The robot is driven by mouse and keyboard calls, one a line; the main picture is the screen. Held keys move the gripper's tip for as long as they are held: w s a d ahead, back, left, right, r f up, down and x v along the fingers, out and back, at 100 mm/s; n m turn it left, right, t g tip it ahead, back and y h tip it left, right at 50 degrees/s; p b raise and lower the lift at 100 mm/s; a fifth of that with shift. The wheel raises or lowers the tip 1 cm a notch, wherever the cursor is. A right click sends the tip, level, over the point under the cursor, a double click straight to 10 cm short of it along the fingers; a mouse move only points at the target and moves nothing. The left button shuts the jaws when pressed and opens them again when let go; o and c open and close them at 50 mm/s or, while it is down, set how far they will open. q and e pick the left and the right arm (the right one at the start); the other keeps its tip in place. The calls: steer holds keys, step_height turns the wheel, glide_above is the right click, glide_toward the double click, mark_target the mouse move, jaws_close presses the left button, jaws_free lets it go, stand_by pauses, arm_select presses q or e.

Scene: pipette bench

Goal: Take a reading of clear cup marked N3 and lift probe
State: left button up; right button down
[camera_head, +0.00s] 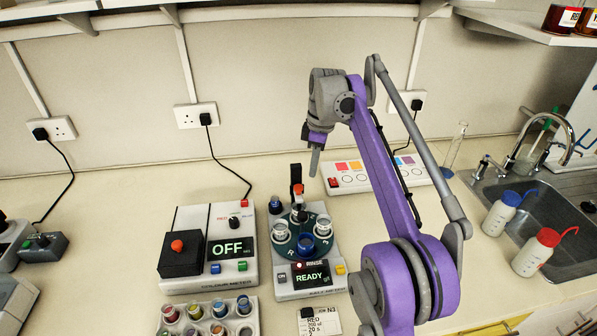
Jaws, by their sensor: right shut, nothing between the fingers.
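The meter reading READY (311,278) stands at the middle of the bench. Its round dark holder carries a clear cup (280,232) at left, another clear cup (322,226) at right and a blue cup (306,246) in front. I cannot read an N3 mark on any cup. The probe (296,180), an upright black part with orange-red bits, stands at the back of the holder. My right gripper (315,168) points down, shut and empty, above the holder and just right of the probe in the picture; contact is not visible. My left gripper is out of view.
A colour meter (222,275) reading OFF stands left of it. A rack of small cups (207,322) and a card marked N3 (320,322) lie in front. A sink (540,215) with two wash bottles is at right.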

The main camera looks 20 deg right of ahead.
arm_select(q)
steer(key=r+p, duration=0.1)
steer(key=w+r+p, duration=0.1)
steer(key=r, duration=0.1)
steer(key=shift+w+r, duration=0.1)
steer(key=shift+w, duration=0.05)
arm_select(e)
step_height(320, 180, up, 8)
steer(key=shift+s+d+f, duration=0.15)
steer(key=shift+d+f, duration=0.1)
steer(key=shift+d, duration=0.05)
steer(key=s+a+f+m+t+h, duration=0.1)
steer(key=s+a+f+m, duration=0.25)
steer(key=s, duration=0.25)
steer(key=s+a+f+m+t, duration=0.1)
steer(key=s+a+f+m, duration=0.15)
steer(key=s+a, duration=0.3)
steer(key=s+a+f+m+t, duration=0.1)
steer(key=s+f, duration=0.4)
steer(key=s, duration=0.1)
steer(key=s+a+f+m+t, duration=0.1)
steer(key=s+f+m, duration=0.1)
steer(key=s+f, duration=0.4)
steer(key=s+a+f+m, duration=0.1)
steer(key=s+f, duration=0.4)
steer(key=shift+s+a+f+m+t, duration=0.2)
steer(key=shift+s+f+m+t, duration=0.15)
steer(key=shift+s+m+t, duration=0.05)
steer(key=shift+w, duration=0.1)
stand_by(1.9)
